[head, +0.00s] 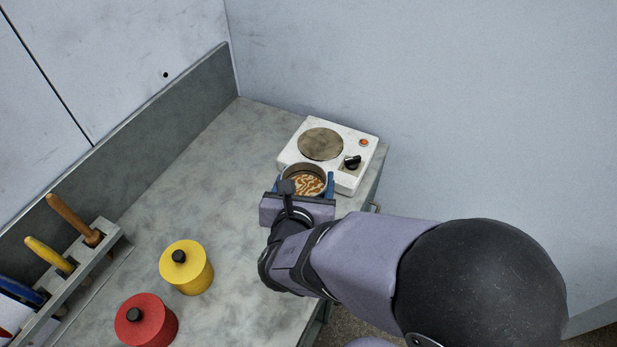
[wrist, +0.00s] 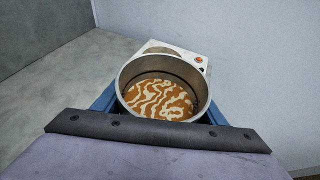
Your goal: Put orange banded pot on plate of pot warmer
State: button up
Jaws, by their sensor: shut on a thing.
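The pot (head: 306,179) is an open, round metal vessel with orange and white swirled contents, also seen in the wrist view (wrist: 160,72). Its outer band is hidden from these views. My gripper (head: 307,186) is shut on the pot, with a blue finger on each side; the fingers also show in the wrist view (wrist: 160,108). The pot warmer (head: 291,152) is a white box with a round brownish plate (head: 320,144), a black knob and an orange-red button. The pot is at the warmer's near edge, in front of the plate. I cannot tell its height above the counter.
A yellow lidded pot (head: 187,272) and a red lidded pot (head: 147,325) stand at the lower left. A rack (head: 85,262) with handled tools is at the far left. The counter (head: 215,170) left of the warmer is clear; walls rise behind.

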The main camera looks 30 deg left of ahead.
jog(key=w+a+r, duration=0.2)
jog(key=w+a, duration=0.3)
jog(key=w, duration=0.5)
notch_tip(320, 180, up, 4)
send_over(321, 134)
jog(key=shift+n+y, duration=0.5)
jog(key=shift+y, duration=0.1)
jog(key=shift+w+f, duration=0.15)
jog(key=shift+f, duration=5.05)
jog(key=shift+f, duration=0.15)
jog(key=o, duration=1.4)
jog(key=shift+f, duration=0.1)
jog(key=shift+c, duration=0.2)
jog(key=shift+r, duration=0.2)
jog(key=b+v, duration=0.3)
jog(key=v, duration=0.9)
jog(key=shift+a+r, duration=0.1)
jog(key=shift+r, duration=0.05)
